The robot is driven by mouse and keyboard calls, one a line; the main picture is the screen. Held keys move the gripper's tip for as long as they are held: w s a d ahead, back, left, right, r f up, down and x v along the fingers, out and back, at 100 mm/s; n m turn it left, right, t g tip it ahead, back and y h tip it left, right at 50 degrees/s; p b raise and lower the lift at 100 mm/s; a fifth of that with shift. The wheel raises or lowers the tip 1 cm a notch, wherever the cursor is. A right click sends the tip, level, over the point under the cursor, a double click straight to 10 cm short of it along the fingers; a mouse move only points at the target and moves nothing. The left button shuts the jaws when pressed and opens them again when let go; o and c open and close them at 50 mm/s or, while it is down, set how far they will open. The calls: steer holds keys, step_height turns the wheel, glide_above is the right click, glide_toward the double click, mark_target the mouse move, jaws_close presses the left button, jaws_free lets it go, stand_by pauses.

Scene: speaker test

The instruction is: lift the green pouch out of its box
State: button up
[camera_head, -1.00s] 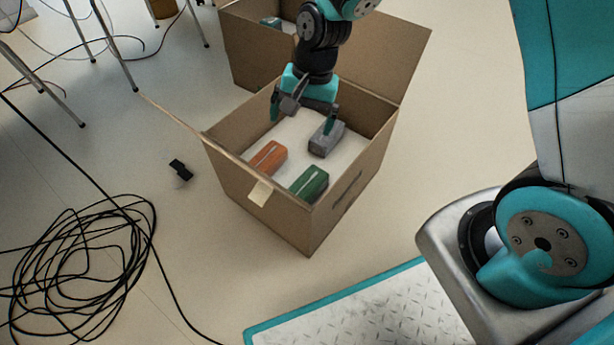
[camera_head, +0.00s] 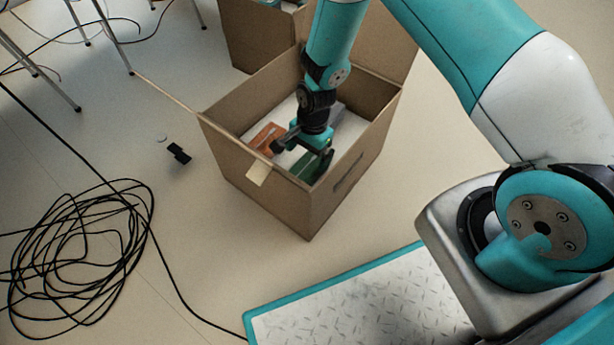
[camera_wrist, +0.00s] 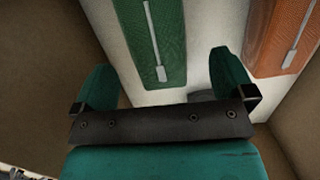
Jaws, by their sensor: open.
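The green pouch (camera_head: 303,168) lies in the front corner of the open cardboard box (camera_head: 316,206), partly hidden by my gripper (camera_head: 300,158). My gripper is open, pointing down inside the box over the pouch. In the wrist view the green pouch (camera_wrist: 149,35), with a pale zip strip along it, lies on the white box floor. It shows ahead of and between the fingers of my gripper (camera_wrist: 165,88), and nothing is held between them.
An orange pouch (camera_head: 265,137) lies to the left of the green one, also in the wrist view (camera_wrist: 283,35). A grey pouch (camera_head: 336,115) is mostly hidden behind my arm. A second box (camera_head: 245,35) stands behind. Coiled black cable (camera_head: 80,255) lies on the floor at left.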

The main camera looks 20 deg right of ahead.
steer(key=f+b, duration=0.1)
steer(key=f, duration=0.1)
steer(key=f+b, duration=0.2)
steer(key=s+f+b, duration=0.1)
steer(key=f, duration=0.1)
steer(key=shift+a+f+b, duration=0.2)
steer(key=shift+a+b, duration=0.2)
steer(key=shift+r, duration=0.1)
steer(key=c, duration=0.9)
steer(key=shift+r, duration=0.1)
step_height(320, 180, up, 20)
steer(key=p, duration=1.1)
step_height(320, 180, up, 10)
steer(key=p, duration=1.5)
glide_above(307, 166)
steer(key=shift+a+r+p, duration=0.1)
steer(key=shift+r+p, duration=2.45)
steer(key=shift+r, duration=2.25)
